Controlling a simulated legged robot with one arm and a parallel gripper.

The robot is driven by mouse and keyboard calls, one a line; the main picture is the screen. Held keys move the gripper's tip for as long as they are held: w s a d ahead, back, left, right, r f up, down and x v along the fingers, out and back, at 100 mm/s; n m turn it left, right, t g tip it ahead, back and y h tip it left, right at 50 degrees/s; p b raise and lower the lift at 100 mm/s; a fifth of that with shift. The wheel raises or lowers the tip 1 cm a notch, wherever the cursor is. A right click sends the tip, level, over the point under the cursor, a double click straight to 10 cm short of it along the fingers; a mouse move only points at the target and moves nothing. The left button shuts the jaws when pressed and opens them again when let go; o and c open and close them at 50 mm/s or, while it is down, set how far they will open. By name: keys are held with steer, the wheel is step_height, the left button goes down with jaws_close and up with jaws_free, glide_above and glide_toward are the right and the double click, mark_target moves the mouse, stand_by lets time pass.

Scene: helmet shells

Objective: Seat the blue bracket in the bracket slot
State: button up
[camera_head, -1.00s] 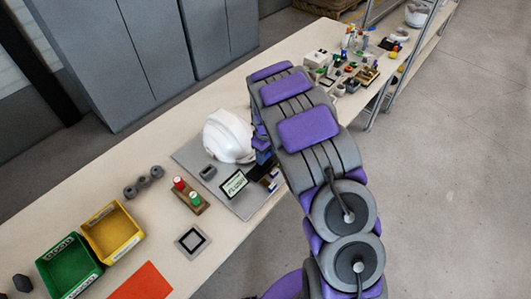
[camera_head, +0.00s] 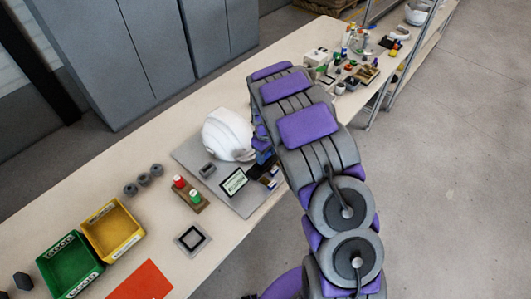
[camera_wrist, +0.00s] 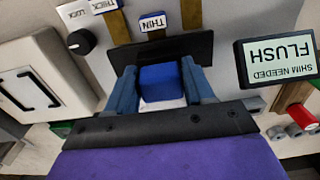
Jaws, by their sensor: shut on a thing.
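In the wrist view the blue bracket (camera_wrist: 160,78) shows as a blue block between the two dark blue fingers of my gripper (camera_wrist: 161,86). The fingers are shut on its sides. A black plate (camera_wrist: 190,46) lies just beyond it; I cannot tell whether the bracket touches it. I cannot make out the bracket slot for certain. In the head view my arm hides most of the gripper, beside the white helmet shell (camera_head: 228,134) on a grey board (camera_head: 242,207).
A sign reading SHIM NEEDED FLUSH (camera_wrist: 279,58) stands close to the right in the wrist view. Strips labelled THICK (camera_wrist: 104,5) and THIN (camera_wrist: 153,22) lie beyond the plate. Red and green buttons (camera_head: 187,192) and yellow (camera_head: 112,231) and green (camera_head: 68,266) bins stand left.

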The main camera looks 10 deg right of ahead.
steer(key=shift+f, duration=0.65)
stand_by(1.0)
steer(key=o, duration=1)
steer(key=shift+s+a, duration=0.1)
steer(key=shift+a, duration=0.05)
steer(key=shift+c, duration=0.2)
steer(key=shift+f, duration=0.1)
steer(key=shift+d, duration=0.3)
step_height(320, 180, up, 17)
steer(key=p, duration=0.3)
steer(key=s+r+m, duration=0.2)
steer(key=s+r, duration=0.5)
steer(key=s, duration=0.2)
steer(key=s+r+m+g, duration=0.1)
steer(key=s+r+m, duration=0.1)
steer(key=s, duration=1.4)
steer(key=s+r+m, duration=0.3)
steer(key=s, duration=1.3)
steer(key=shift+s+a+g, duration=0.15)
steer(key=shift+a+g, duration=0.25)
steer(key=shift+a, duration=0.05)
